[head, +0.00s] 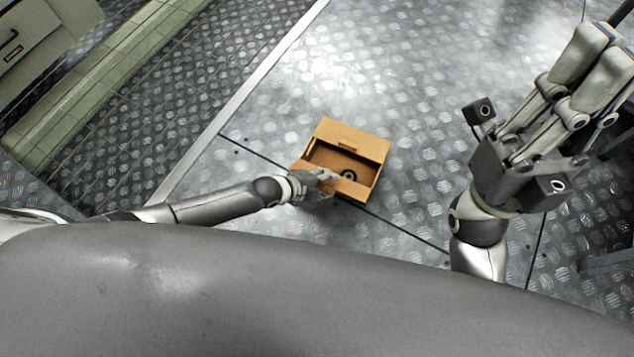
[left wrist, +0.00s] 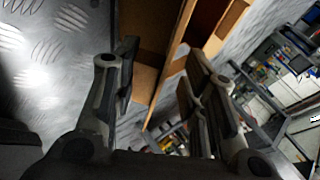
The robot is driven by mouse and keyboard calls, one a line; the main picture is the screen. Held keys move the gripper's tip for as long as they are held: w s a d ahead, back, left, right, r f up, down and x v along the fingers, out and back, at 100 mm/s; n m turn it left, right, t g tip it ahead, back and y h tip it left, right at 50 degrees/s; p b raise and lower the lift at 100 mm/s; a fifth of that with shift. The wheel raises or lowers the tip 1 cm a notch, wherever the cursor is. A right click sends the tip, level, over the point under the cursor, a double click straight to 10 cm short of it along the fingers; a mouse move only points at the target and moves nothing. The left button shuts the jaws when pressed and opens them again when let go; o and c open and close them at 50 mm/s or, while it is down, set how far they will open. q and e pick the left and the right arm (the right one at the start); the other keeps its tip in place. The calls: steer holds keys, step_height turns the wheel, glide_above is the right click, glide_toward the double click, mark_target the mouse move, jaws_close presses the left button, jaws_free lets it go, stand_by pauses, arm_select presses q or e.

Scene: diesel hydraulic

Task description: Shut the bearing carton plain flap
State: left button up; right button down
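The brown bearing carton (head: 376,176) sits on the metal floor in the head view, its top open. A panel with a dark slot (head: 352,138) spans its far side, and a dark ring-shaped part (head: 348,174) shows inside. My left gripper (head: 328,176) is at the carton's near left edge and covers part of it. In the left wrist view its fingers (left wrist: 160,80) are apart, with cardboard edges (left wrist: 176,50) showing between and beyond them. Whether they touch the cardboard is unclear. Which panel is the plain flap is unclear. My right gripper (head: 592,85) is raised at the right, away from the carton.
The patterned metal floor (head: 300,90) around the carton is clear, with seams and a pale strip to the left. A light cabinet (head: 30,45) stands at the upper left. Shelving with small coloured items (left wrist: 285,60) shows in the left wrist view.

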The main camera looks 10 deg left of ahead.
arm_select(q)
steer(key=v, duration=1.2)
